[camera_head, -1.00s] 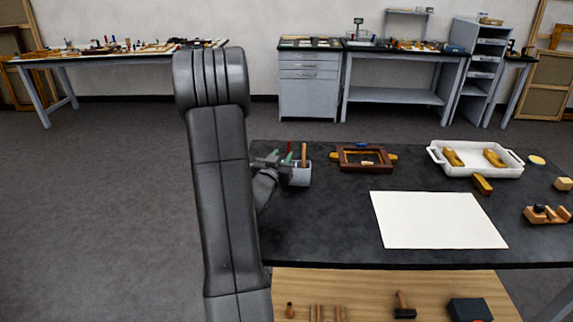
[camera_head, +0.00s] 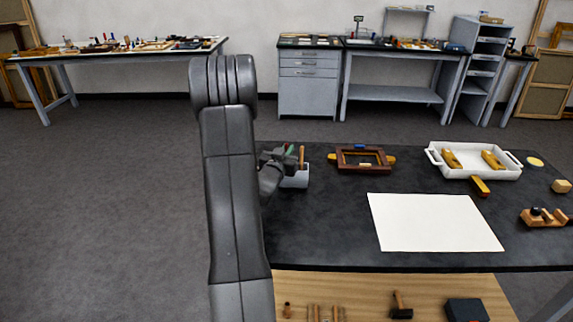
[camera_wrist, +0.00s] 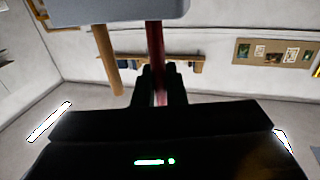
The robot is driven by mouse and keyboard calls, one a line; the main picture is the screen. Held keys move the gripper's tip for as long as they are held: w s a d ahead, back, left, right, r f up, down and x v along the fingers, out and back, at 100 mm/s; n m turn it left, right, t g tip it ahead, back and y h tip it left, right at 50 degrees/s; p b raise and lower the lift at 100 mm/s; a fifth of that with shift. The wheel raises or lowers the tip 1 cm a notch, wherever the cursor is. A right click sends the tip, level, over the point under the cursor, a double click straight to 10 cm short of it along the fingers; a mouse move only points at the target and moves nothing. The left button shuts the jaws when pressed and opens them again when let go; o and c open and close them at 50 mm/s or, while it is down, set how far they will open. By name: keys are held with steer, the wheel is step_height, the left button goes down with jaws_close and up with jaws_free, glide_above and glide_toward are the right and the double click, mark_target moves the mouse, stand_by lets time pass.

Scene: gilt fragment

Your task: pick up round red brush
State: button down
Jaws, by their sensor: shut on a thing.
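The round red brush (camera_wrist: 155,45) shows in the wrist view as a dark red handle standing out of the grey-white cup (camera_wrist: 120,10). My gripper (camera_wrist: 158,84) is shut on this handle, one dark finger on each side. Its other end is hidden in the cup. In the head view my gripper (camera_head: 281,157) is at the cup (camera_head: 296,181), at the back left of the black table. The red handle cannot be made out there, as my gripper covers that spot.
A brown wooden frame (camera_head: 361,159) lies right of the cup. A white sheet (camera_head: 435,222) and a white tray (camera_head: 472,172) lie further right.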

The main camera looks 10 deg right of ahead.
step_height(320, 180, up, 10)
steer(key=shift+r+b, duration=0.1)
steer(key=shift+b, duration=0.2)
stand_by(0.3)
steer(key=shift+s, duration=0.1)
stand_by(0.4)
